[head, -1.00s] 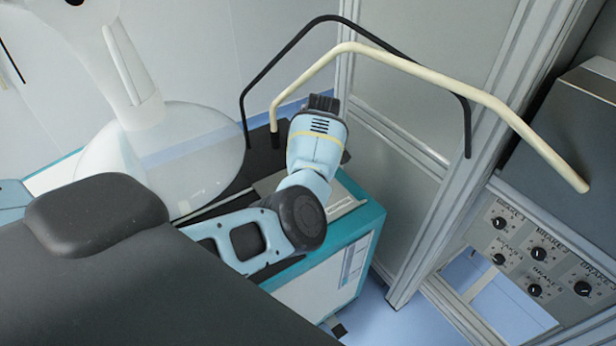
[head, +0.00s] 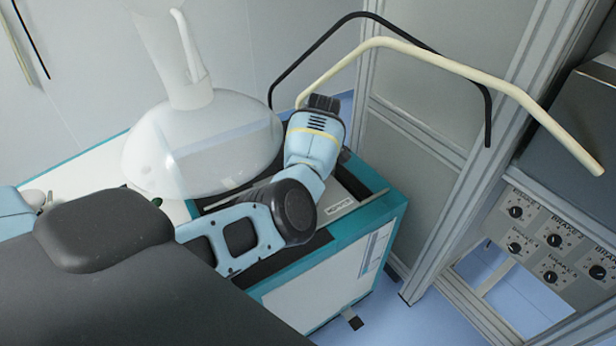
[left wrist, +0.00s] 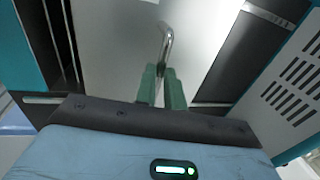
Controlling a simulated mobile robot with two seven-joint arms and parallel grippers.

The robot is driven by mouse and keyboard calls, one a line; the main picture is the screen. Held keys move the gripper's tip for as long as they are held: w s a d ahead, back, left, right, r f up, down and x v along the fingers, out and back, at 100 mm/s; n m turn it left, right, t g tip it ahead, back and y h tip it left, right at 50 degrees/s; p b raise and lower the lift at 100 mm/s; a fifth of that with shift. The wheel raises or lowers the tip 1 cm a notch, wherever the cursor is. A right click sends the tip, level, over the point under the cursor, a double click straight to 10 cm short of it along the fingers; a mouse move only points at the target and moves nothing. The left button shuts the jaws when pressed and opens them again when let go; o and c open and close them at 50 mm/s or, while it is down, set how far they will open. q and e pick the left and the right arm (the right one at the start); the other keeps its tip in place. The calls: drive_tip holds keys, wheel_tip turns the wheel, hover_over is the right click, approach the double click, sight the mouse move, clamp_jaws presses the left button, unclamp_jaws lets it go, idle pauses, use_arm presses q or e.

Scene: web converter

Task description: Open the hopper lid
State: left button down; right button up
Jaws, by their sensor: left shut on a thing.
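In the left wrist view, the green fingertips of my left gripper (left wrist: 161,86) are closed on the lower end of a bent metal handle (left wrist: 167,42). The handle stands in front of a light grey, smooth panel (left wrist: 110,60); I cannot tell whether this panel is the hopper lid. In the head view, a clear dome-shaped vessel with a tall neck (head: 205,145) sits on the left of a teal-edged machine (head: 330,270). My pale blue arm lies over that machine, and its gripper fingers cannot be made out there. My right gripper is not seen.
A cream bent rail (head: 440,58) and a black bent rail (head: 345,40) rise behind the machine. A metal frame post (head: 500,130) stands to the right, beside a panel of brake knobs (head: 548,240). A vented teal-edged side (left wrist: 292,88) lies right of the handle. Blue floor shows below.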

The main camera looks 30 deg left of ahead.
use_arm(q)
drive_tip(key=shift+w+r, duration=0.1)
drive_tip(key=shift+w, duration=0.05)
drive_tip(key=c, duration=1.5)
unclamp_jaws()
wheel_tip(320, 180, up, 8)
drive_tip(key=w, duration=0.1)
drive_tip(key=shift+w+d+f, duration=0.15)
drive_tip(key=shift+d+f, duration=0.05)
drive_tip(key=shift+d, duration=0.05)
